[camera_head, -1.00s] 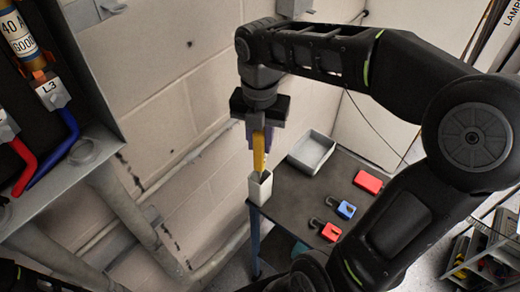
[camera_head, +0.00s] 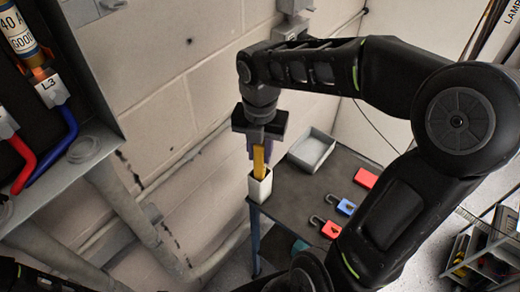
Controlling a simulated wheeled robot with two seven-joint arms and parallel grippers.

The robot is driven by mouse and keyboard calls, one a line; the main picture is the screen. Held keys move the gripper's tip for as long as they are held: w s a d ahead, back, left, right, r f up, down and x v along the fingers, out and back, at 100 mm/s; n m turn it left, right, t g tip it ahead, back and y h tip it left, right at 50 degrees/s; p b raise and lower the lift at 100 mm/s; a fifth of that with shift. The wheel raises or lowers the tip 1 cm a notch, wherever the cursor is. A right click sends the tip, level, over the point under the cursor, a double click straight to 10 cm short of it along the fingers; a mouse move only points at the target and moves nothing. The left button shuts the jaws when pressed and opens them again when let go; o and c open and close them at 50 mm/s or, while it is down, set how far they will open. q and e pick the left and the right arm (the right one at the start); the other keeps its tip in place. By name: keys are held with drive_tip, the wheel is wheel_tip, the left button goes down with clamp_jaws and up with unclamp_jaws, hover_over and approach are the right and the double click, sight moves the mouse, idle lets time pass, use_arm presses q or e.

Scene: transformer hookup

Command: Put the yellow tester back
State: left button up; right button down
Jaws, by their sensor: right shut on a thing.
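The yellow tester (camera_head: 259,160) hangs upright below my right gripper (camera_head: 258,142), which is shut on it. The tester's lower end is at the mouth of a white open-topped holder (camera_head: 260,188) at the near left corner of the dark table. The lower end is hidden by the holder's rim, so I cannot tell how deep it sits. The fingers are partly hidden behind the tester and below the dark gripper body. My left gripper is not in view.
An open electrical box (camera_head: 105,150) with red and blue cables is at left. A shelf rack (camera_head: 470,250) stands at lower right.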

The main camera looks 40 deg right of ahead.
drive_tip(key=c, duration=1.2)
unclamp_jaws()
drive_tip(key=shift+r+p, duration=0.35)
drive_tip(key=shift+r, duration=0.6)
wheel_tip(320, 180, up, 7)
drive_tip(key=shift+f+b, duration=0.1)
drive_tip(key=shift+b, duration=0.45)
